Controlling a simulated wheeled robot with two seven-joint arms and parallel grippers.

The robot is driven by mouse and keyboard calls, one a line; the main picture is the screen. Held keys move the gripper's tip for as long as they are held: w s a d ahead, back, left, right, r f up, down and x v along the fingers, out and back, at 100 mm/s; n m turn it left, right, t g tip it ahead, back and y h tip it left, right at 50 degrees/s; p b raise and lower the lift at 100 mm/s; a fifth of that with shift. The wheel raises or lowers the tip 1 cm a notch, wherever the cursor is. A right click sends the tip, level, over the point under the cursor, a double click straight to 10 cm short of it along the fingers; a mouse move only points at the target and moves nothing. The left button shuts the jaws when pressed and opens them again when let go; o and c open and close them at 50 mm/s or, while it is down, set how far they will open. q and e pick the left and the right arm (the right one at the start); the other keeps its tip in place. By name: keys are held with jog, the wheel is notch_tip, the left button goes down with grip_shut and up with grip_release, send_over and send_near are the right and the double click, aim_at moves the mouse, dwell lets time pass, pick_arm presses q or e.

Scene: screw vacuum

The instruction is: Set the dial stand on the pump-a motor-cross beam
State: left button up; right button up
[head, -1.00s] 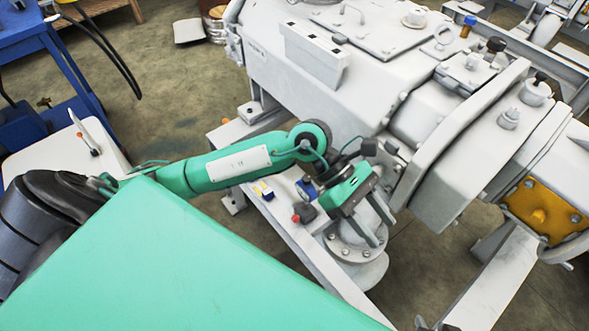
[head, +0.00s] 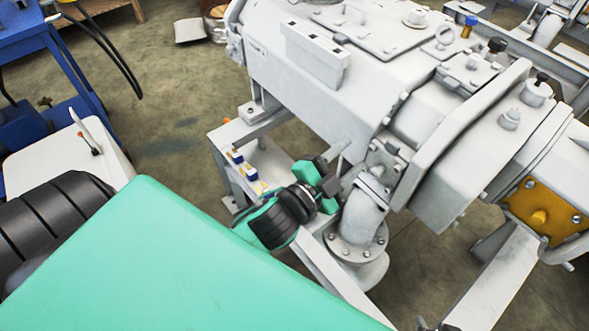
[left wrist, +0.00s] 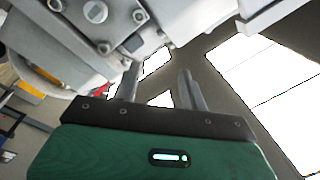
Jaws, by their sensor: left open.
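My left gripper (head: 343,160) is beside the grey elbow pipe under the pump (head: 300,75), partly hidden by my own wrist. In the left wrist view its two grey fingers (left wrist: 158,85) stand apart with nothing between them, and the pump's underside (left wrist: 95,30) is above. Small blue-and-white blocks with yellow (head: 236,157) sit on the light grey frame beam (head: 228,133) left of the gripper. I cannot make out a dial stand for sure. My right gripper is not in view.
The elbow pipe (head: 362,215) and its bolted flange stand close to the gripper. A yellow plate (head: 540,212) is on the machine at right. A blue cart (head: 35,60) and a white surface (head: 65,165) are at left. Open floor (head: 165,115) lies between.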

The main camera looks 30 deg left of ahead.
pick_arm(q)
jog(key=s+a+f+n+g+y, duration=0.2)
jog(key=s+f+n+g, duration=0.7)
jog(key=s+f, duration=0.6)
notch_tip(320, 180, down, 4)
jog(key=shift+a+r+n+g+y, duration=0.1)
jog(key=shift+a+n+g+y, duration=0.3)
jog(key=shift+g, duration=0.7)
